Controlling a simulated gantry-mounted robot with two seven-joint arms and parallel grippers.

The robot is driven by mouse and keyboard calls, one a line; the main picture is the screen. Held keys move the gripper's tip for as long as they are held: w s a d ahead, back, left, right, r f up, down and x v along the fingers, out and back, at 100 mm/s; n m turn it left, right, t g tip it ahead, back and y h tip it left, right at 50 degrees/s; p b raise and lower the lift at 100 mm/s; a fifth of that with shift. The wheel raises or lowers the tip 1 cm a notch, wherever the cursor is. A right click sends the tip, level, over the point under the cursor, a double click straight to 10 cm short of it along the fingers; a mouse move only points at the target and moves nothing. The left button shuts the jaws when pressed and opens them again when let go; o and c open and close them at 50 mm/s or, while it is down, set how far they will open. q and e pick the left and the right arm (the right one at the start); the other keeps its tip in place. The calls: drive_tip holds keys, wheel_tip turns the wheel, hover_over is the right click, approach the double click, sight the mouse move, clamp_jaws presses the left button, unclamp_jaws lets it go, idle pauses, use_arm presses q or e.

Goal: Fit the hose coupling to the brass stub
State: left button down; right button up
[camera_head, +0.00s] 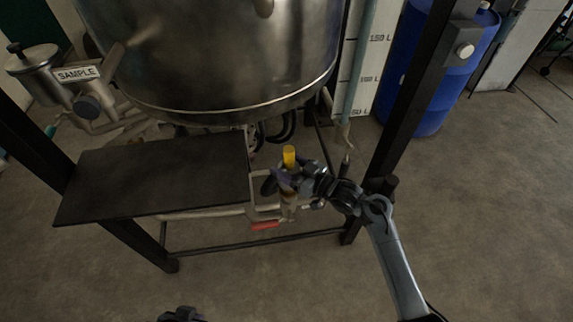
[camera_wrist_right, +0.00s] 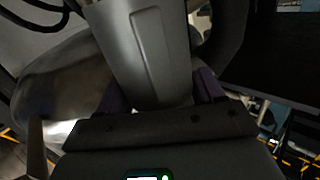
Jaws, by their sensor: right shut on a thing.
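My right gripper (camera_head: 284,181) is shut on the hose coupling, beside the right end of the dark shelf. In the right wrist view the coupling (camera_wrist_right: 150,55) is a smooth grey cylindrical body between the purple-padded fingers (camera_wrist_right: 158,98). A yellow piece (camera_head: 290,155) stands just above the gripper; I cannot tell whether it belongs to the coupling. A tan, brass-like upright part (camera_head: 289,204), perhaps the stub, shows directly below the fingers. The fingers hide whether the coupling touches it. A dark part of my left arm or gripper (camera_head: 182,314) shows at the bottom edge; its jaws are not visible.
A dark flat shelf (camera_head: 160,178) and frame lie left of the gripper, under a large steel vessel (camera_head: 210,50). A red handle (camera_head: 265,226) sits low beside the tan part. A black post (camera_head: 410,90) stands right, before a blue drum (camera_head: 425,85). Front floor is clear.

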drive_tip(key=shift+f+b, duration=0.8)
drive_tip(key=shift+f, duration=0.45)
drive_tip(key=o, duration=1.4)
drive_tip(key=shift+c, duration=0.2)
drive_tip(key=shift+o, duration=1.2)
drive_tip(key=shift+s+f, duration=0.15)
drive_tip(key=shift+d+f, duration=0.1)
drive_tip(key=shift+d, duration=0.05)
